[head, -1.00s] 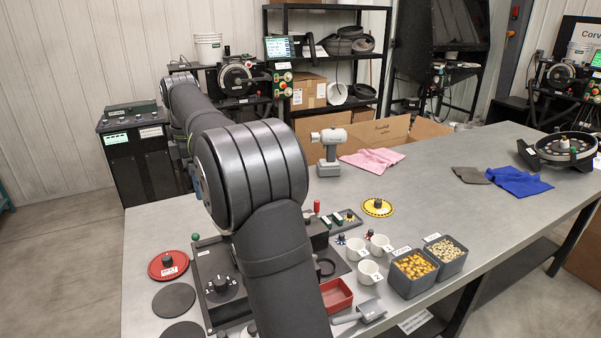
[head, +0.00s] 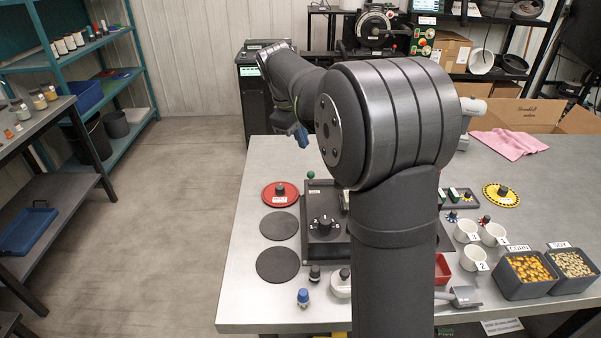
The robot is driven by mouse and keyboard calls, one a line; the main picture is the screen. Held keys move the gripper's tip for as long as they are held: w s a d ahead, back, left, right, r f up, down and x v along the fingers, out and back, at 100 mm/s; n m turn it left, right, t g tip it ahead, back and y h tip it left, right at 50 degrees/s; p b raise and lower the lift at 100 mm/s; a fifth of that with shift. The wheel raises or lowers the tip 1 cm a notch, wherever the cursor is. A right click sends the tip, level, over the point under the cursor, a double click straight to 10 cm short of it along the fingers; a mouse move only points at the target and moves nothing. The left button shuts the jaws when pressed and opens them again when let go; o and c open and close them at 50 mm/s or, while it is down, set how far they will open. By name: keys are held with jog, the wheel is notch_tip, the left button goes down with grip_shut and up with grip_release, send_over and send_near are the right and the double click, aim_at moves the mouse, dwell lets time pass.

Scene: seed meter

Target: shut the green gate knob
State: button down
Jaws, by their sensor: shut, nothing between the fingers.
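The green knob (head: 310,175) is a small round knob at the back left corner of the dark seed meter unit (head: 322,248), on the grey bench. It is small here, and I cannot tell how its gate stands. My gripper (head: 301,138) shows only in part below my forearm, with blue tips pointing down, shut and empty. In the picture it is above the green knob and apart from it. My upper arm hides the right part of the unit. A black dial knob (head: 324,224) stands on the unit's top.
A red disc (head: 280,194) and two dark discs (head: 279,226) lie left of the unit. A blue-capped knob (head: 303,297) stands in front. White cups (head: 467,231), corn and soy bins (head: 527,277) and a yellow disc (head: 501,195) are on the right.

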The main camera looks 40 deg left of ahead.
aim_at(313, 175)
jog(key=s+a+f+m+t+y, duration=0.2)
jog(key=s+f+m+t, duration=0.2)
jog(key=s+m, duration=0.45)
jog(key=w+d+f, duration=0.1)
jog(key=w+f, duration=0.6)
jog(key=w, duration=0.1)
jog(key=shift+w+f, duration=0.25)
jog(key=shift+f, duration=0.1)
jog(key=shift+w+d, duration=1.1)
